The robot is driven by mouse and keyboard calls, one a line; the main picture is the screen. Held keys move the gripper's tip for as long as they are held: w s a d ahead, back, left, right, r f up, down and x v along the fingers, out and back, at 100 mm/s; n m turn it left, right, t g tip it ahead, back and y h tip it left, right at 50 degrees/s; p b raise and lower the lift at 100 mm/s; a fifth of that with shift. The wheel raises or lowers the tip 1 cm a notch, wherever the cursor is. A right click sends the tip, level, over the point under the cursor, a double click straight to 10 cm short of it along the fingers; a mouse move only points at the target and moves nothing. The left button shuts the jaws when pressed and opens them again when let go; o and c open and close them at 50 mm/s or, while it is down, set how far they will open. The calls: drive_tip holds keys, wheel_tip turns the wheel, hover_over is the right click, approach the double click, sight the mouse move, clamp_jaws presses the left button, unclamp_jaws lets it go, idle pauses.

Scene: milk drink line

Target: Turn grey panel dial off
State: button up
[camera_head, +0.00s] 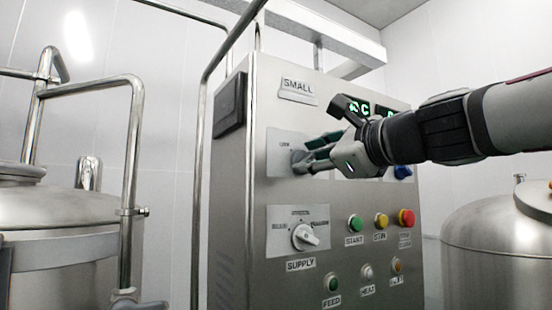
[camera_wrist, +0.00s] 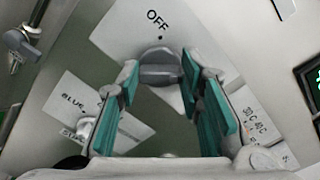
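The grey dial (camera_wrist: 160,70) sits on a pale plate (camera_wrist: 115,38) marked "OFF", with a small dot under the word. In the wrist view its grip bar lies roughly crosswise, not towards the dot. My gripper (camera_wrist: 160,78) is open, with one teal-padded finger on each side of the dial. Gaps seem to show between the pads and the dial; I cannot tell whether either touches. In the head view my gripper (camera_head: 308,158) reaches the upper plate (camera_head: 281,143) from the right, and the fingers hide most of the dial.
Below is the white SUPPLY dial (camera_head: 305,237). Green (camera_head: 355,223), yellow (camera_head: 381,221) and red (camera_head: 406,217) buttons sit to its right. A blue knob (camera_head: 403,172) and a lit display (camera_head: 360,107) are near my wrist. Metal tanks flank the cabinet (camera_head: 228,180).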

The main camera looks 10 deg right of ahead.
drive_tip(key=shift+n, duration=0.3)
drive_tip(key=shift+c, duration=0.4)
drive_tip(key=n+b, duration=0.3)
drive_tip(key=shift+f+n, duration=0.2)
drive_tip(key=shift+n, duration=0.1)
drive_tip(key=shift+f+n+b, duration=0.15)
drive_tip(key=shift+n+b, duration=2.55)
drive_tip(key=shift+n, duration=0.7)
drive_tip(key=shift+f+n+b, duration=0.1)
drive_tip(key=shift+n+b, duration=2.55)
drive_tip(key=shift+n, duration=0.75)
drive_tip(key=o, duration=1.2)
drive_tip(key=shift+c, duration=0.2)
